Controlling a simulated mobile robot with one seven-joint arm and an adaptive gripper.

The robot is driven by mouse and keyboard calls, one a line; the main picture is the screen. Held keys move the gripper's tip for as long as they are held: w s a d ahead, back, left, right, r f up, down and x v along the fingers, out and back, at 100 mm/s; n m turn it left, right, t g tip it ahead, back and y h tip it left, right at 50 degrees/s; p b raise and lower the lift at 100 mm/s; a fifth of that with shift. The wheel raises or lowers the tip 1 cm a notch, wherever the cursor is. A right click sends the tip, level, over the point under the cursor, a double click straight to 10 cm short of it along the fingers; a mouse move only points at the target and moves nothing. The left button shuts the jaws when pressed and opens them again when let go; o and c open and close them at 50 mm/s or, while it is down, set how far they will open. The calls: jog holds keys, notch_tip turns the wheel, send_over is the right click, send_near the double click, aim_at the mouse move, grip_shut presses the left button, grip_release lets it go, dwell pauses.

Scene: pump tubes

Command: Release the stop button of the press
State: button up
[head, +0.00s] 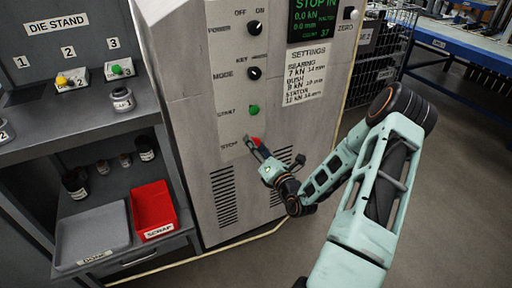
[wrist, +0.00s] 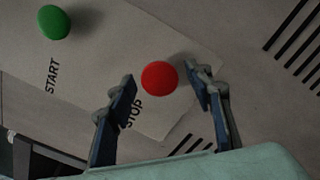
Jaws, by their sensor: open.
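The red stop button (wrist: 159,78) sticks out from the press panel beside the word STOP. In the wrist view it shows between and just beyond my open fingertips (wrist: 160,80); whether they touch it I cannot tell. In the head view my gripper (head: 250,142) is at the stop button (head: 256,142), which is partly hidden by the fingers. The press (head: 190,100) is a tall grey cabinet, and its display reads STOP IN in green.
A green start button (head: 254,110) sits above the stop button and also shows in the wrist view (wrist: 54,22). Two black knobs are higher up. A die stand (head: 60,135) with a red scrap bin (head: 153,206) stands left.

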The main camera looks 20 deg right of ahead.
jog(key=shift+w, duration=0.2)
jog(key=shift+c, duration=0.3)
grip_shut()
jog(key=shift+s, duration=0.15)
jog(key=shift+s+f+p, duration=0.1)
jog(key=shift+s+p, duration=0.65)
jog(key=shift+p, duration=0.1)
jog(key=shift+o, duration=0.3)
grip_release()
